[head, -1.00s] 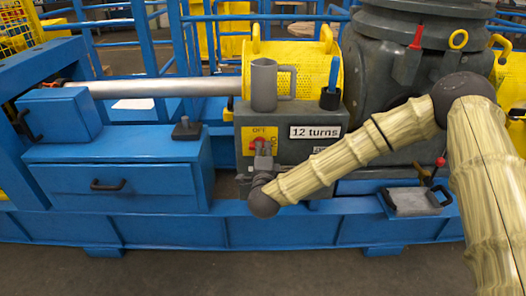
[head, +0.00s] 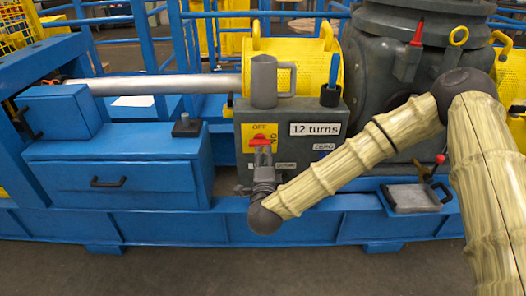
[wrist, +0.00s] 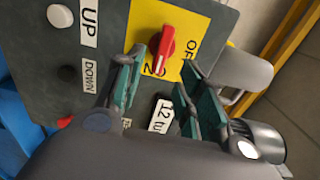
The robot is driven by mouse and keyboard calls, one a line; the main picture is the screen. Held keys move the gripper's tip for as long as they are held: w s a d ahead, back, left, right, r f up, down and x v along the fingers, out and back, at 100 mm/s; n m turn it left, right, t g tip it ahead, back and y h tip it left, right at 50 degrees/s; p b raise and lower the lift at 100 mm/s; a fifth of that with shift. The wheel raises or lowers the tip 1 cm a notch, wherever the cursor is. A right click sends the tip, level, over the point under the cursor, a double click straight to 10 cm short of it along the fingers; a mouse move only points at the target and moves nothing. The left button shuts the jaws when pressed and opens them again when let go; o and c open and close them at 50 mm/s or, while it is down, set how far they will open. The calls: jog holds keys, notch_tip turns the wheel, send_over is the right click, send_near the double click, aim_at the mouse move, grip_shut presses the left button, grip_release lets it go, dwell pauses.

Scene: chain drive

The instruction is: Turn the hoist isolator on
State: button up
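The hoist isolator is a red rotary knob (head: 260,140) on a yellow plate (head: 247,131) with an OFF label above it, on the grey control box. In the wrist view the red knob (wrist: 166,44) stands clear beyond the fingertips. My gripper (head: 263,160) is just below the knob in the head view. In the wrist view my gripper (wrist: 162,82) has its fingers apart with nothing between them.
A grey mug (head: 263,82) and a dark holder with a blue handle (head: 332,90) stand on the box's top. A "12 turns" label (head: 315,129) is right of the knob. UP (wrist: 89,22) and DOWN (wrist: 89,76) labels sit beside buttons on the box.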

jog(key=s, duration=0.6)
jog(key=shift+s+f, duration=0.1)
dwell(0.3)
jog(key=s+d+f+n+g+y, duration=0.2)
jog(key=s+f+n+g, duration=0.5)
jog(key=f, duration=0.6)
jog(key=s+d+f+n+g+y, duration=0.15)
jog(key=s+f+n, duration=0.25)
jog(key=s+f, duration=0.75)
jog(key=s+d+f+n+g+h, duration=0.1)
jog(key=s+d+f+n+g, duration=0.35)
jog(key=s+d+f, duration=0.35)
jog(key=s+d+f+n+g+h, duration=0.25)
jog(key=s+d+f+g, duration=0.2)
jog(key=s+d, duration=0.75)
notch_tip(320, 180, up, 18)
jog(key=a+p, duration=0.2)
jog(key=p, duration=1.6)
jog(key=shift+r, duration=0.2)
